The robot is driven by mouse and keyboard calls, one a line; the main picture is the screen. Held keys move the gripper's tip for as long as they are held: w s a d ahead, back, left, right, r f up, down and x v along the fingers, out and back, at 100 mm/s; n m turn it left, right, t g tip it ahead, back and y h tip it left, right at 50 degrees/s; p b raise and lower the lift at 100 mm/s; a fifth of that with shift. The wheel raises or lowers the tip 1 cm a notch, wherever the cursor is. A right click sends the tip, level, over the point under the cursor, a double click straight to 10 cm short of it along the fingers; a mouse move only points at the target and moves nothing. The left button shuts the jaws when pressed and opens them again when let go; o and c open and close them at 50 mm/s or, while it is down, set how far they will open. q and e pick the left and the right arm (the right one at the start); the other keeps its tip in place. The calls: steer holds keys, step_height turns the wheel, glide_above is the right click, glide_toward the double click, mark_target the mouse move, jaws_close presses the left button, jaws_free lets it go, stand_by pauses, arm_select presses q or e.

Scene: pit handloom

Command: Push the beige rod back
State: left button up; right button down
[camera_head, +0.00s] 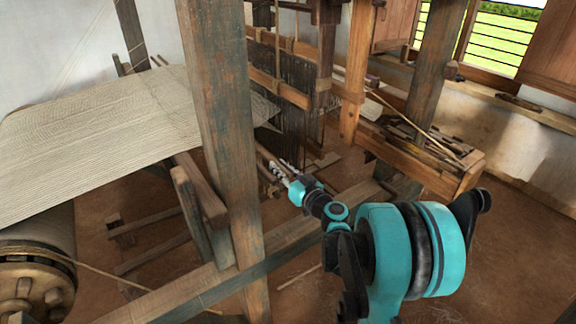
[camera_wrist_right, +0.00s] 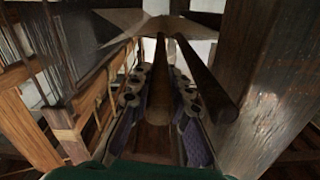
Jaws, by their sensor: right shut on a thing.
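My right gripper (camera_head: 281,170) reaches in under the loom, beyond the front post. In the right wrist view a long brownish rod (camera_wrist_right: 160,85), which I take to be the beige rod, runs lengthwise between the two fingers of my right gripper (camera_wrist_right: 160,100). The fingers are closed around it on both sides. A second, darker rod (camera_wrist_right: 208,80) runs beside it on the right, outside the fingers. In the head view the held rod is mostly hidden by the gripper and the post. My left gripper is not in view.
A thick wooden post (camera_head: 222,130) stands just left of my right gripper. Pale woven cloth (camera_head: 110,125) stretches across the left side. Dark heddle threads (camera_head: 290,120) hang behind the gripper. A wooden trough-like beam (camera_head: 430,160) lies to the right. Bare floor (camera_head: 520,240) is free at right.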

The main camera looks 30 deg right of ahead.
steer(key=shift+a, duration=0.15)
steer(key=c, duration=1.4)
jaws_free()
steer(key=shift+a, duration=0.1)
